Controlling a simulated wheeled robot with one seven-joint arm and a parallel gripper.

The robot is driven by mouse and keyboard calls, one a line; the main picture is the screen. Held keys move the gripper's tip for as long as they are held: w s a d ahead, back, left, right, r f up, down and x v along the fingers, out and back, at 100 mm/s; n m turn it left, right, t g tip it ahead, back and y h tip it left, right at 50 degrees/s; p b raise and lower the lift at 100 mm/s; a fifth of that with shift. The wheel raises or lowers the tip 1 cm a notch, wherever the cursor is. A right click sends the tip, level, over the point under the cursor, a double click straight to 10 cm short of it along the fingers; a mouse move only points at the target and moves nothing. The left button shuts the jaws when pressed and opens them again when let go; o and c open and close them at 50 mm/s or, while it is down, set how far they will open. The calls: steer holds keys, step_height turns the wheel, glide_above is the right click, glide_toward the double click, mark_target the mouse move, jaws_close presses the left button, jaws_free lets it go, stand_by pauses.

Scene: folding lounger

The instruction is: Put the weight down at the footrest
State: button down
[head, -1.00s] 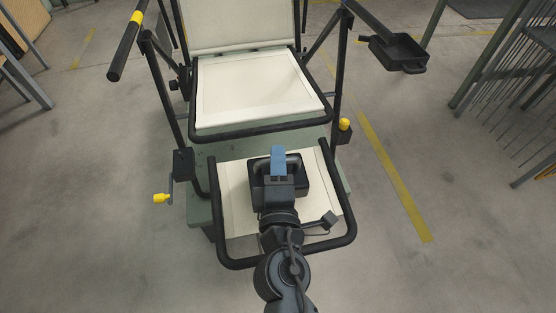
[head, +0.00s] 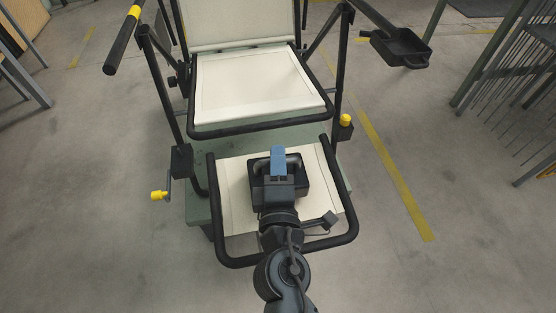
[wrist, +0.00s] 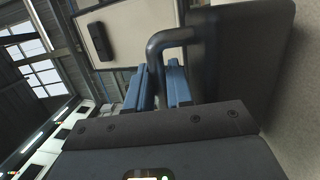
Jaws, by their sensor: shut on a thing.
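The weight (head: 297,184) is a black block with a grey bar handle. It is at the cream footrest (head: 236,200), the front panel of the lounger inside a black tube frame. My gripper (head: 278,160) has blue fingers and is shut on the handle. In the wrist view the blue fingers (wrist: 160,88) stand on both sides of the handle (wrist: 168,38), with the weight's dark body (wrist: 245,55) to the right. My gripper and arm cover part of the weight in the head view. I cannot tell whether its underside touches the footrest.
The lounger's cream seat (head: 260,85) lies beyond the footrest, with uprights on both sides. A crank with a yellow knob (head: 158,195) sticks out left, and another yellow knob (head: 346,119) is at right. A black tray (head: 402,47) hangs at upper right. The floor on both sides is clear.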

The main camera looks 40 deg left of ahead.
steer(key=shift+r, duration=0.2)
steer(key=c, duration=1)
jaws_free()
steer(key=shift+c, duration=0.2)
steer(key=shift+o, duration=0.6)
steer(key=shift+f, duration=0.25)
steer(key=v, duration=0.7)
steer(key=shift+s+d+r, duration=0.15)
steer(key=shift+s+d, duration=0.05)
steer(key=shift+s, duration=0.15)
